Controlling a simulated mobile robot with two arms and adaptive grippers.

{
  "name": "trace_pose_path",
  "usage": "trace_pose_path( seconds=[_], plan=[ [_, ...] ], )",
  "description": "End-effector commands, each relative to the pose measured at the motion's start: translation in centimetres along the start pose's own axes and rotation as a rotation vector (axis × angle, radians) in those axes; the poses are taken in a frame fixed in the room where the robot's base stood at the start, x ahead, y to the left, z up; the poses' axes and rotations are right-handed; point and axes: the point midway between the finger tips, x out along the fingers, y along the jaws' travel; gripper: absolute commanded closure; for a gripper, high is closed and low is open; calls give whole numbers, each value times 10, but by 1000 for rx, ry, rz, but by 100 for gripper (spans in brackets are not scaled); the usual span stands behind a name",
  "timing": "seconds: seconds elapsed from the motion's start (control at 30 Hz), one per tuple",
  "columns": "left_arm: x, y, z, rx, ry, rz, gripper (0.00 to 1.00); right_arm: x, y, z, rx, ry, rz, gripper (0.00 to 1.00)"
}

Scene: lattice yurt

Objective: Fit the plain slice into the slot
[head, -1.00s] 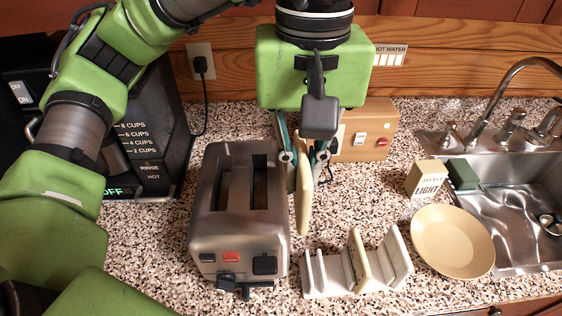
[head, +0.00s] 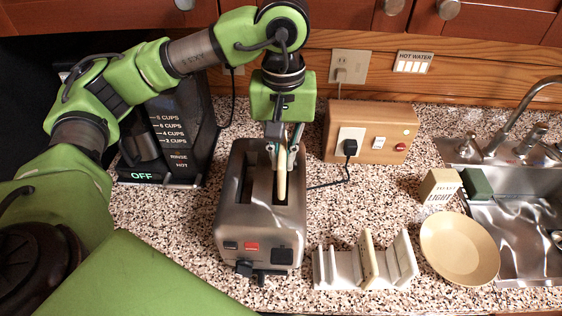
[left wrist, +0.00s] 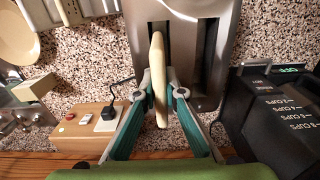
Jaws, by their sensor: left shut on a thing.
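The plain slice (head: 282,178) is pale tan and held upright, edge-on, in my left gripper (head: 284,158). The gripper is shut on it over the grey metal toaster (head: 230,222). In the head view the slice is at the toaster's right-hand slot (head: 260,186); I cannot tell whether its lower edge is inside. The left wrist view shows the slice (left wrist: 158,80) between the fingers (left wrist: 155,98), in line with one slot and reaching past the toaster's edge (left wrist: 137,40). The other slot looks empty. My right gripper is not in view.
A white rack (head: 340,268) holding another tan slice (head: 368,256) stands right of the toaster. Farther right are a tan plate (head: 460,248), a small box (head: 440,186) and the sink. A wooden socket box (head: 370,130) is behind, a coffee machine (head: 172,135) left.

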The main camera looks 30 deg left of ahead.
Motion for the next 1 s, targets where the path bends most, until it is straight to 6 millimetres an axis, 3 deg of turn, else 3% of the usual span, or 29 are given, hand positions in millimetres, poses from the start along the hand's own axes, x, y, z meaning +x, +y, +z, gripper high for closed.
trace_pose_path(
  seconds=[0.27,0.8,0.83,0.87,1.0],
  plan=[
    [31,-4,-4,-2,-3,-4,100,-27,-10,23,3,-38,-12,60],
    [43,-3,-5,-2,0,-1,100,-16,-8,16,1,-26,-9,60],
    [42,-3,-5,-2,0,-2,85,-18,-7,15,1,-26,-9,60],
    [42,-3,-5,-2,-1,-2,77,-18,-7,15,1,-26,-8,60],
    [42,-3,-4,-2,-3,-4,74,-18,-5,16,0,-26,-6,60]
  ],
)
